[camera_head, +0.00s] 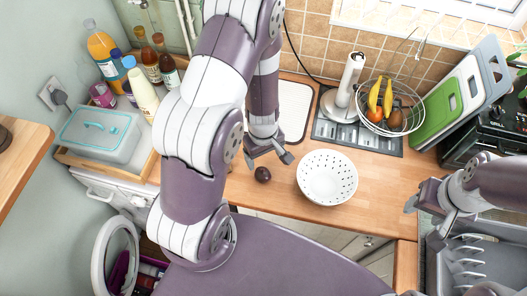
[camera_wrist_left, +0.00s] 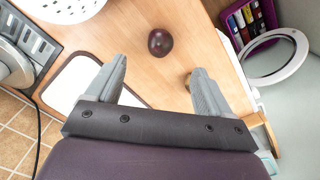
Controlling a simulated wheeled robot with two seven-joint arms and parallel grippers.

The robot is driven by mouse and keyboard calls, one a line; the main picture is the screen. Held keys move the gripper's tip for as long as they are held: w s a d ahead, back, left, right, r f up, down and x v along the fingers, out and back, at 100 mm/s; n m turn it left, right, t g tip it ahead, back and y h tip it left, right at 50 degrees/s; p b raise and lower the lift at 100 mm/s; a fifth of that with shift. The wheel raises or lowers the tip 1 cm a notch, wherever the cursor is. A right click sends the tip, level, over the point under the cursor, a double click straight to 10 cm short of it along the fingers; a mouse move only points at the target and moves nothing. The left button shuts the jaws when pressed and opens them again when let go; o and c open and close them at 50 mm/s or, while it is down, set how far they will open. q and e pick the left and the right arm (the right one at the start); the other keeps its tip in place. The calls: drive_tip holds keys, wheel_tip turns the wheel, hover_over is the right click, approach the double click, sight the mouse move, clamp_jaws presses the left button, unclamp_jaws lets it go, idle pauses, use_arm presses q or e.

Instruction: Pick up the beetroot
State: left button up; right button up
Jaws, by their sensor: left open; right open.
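The beetroot (camera_head: 262,174) is a small dark purple ball on the wooden counter, just left of the white colander. In the left wrist view the beetroot (camera_wrist_left: 160,42) lies ahead of the fingertips, between their lines. My left gripper (camera_head: 270,157) is open and empty, above the counter and close behind the beetroot in the head view; its two grey fingers also show in the left wrist view (camera_wrist_left: 160,78). It does not appear to touch the beetroot. My right gripper (camera_head: 430,208) is open and empty at the right, over the counter's edge near the sink.
A white colander (camera_head: 327,177) stands right of the beetroot. Behind are a white-topped board (camera_head: 294,112), a paper towel holder (camera_head: 346,85) and a wire fruit basket (camera_head: 388,109). Bottles (camera_head: 103,48) and a lidded box (camera_head: 98,136) stand at the left. The counter's front edge is close to the beetroot.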

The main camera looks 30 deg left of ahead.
sight(262, 172)
use_arm(q)
drive_tip(key=shift+n, duration=0.8)
drive_tip(key=f+b, duration=0.1)
drive_tip(key=f, duration=0.1)
drive_tip(key=w+f+b, duration=0.1)
drive_tip(key=f+b, duration=0.1)
drive_tip(key=f, duration=0.1)
drive_tip(key=a+f+b, duration=0.1)
drive_tip(key=f, duration=0.1)
drive_tip(key=shift+w+f+b, duration=0.25)
drive_tip(key=shift+f+b, duration=0.05)
drive_tip(key=shift+s+f, duration=0.25)
wheel_tip(262, 172, down, 5)
drive_tip(key=shift+a+r+b, duration=0.1)
drive_tip(key=shift+b, duration=0.6)
drive_tip(key=shift+w, duration=0.1)
drive_tip(key=shift+c, duration=0.9)
drive_tip(key=shift+s, duration=0.2)
drive_tip(key=c, duration=0.9)
drive_tip(key=shift+c, duration=0.2)
use_arm(e)
drive_tip(key=f, duration=0.2)
drive_tip(key=w+f, duration=0.1)
drive_tip(key=f, duration=0.1)
drive_tip(key=shift+w+a, duration=0.15)
drive_tip(key=shift+a, duration=0.05)
